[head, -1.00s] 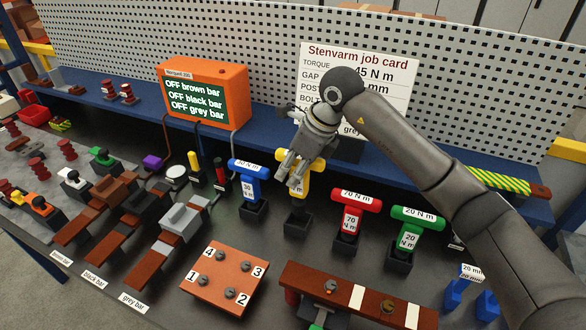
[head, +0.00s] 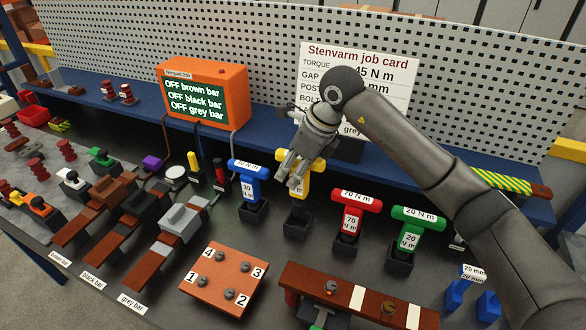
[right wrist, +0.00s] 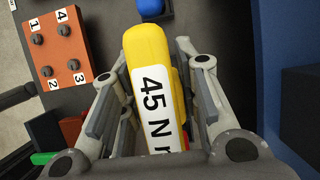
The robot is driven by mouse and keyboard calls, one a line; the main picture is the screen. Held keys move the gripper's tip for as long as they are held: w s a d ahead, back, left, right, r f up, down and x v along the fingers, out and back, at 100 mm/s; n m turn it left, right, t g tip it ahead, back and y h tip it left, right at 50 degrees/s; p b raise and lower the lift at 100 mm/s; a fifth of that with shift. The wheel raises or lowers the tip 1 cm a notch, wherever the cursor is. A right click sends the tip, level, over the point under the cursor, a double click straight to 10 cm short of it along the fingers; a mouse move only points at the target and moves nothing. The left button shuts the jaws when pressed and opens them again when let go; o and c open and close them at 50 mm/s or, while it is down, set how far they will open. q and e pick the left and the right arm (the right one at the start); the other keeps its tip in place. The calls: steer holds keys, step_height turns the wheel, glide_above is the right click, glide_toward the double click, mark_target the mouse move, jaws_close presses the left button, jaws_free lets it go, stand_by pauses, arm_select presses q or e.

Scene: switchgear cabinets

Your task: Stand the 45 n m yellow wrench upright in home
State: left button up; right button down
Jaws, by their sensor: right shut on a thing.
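The yellow wrench (head: 314,160) is a T-handled tool, and its top label reads 45 N in the right wrist view (right wrist: 155,100). My right gripper (head: 294,181) is shut on its handle from above, with a finger on each side. The wrench stands about upright over a black square holder (head: 298,223) in the row of wrenches. My left gripper is not in view.
A blue wrench (head: 247,178) stands to the left; a red 70 N m (head: 349,215) and a green 20 N m wrench (head: 410,230) stand to the right. An orange plate (head: 224,281) with numbered bolts and a brown bar (head: 350,298) lie in front. A job card (head: 370,65) stands behind.

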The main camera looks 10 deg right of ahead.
mark_target(294, 191)
steer(key=shift+f+b, duration=2.85)
steer(key=shift+f, duration=0.5)
steer(key=c, duration=1)
jaws_free()
steer(key=shift+f, duration=0.1)
steer(key=v, duration=1.2)
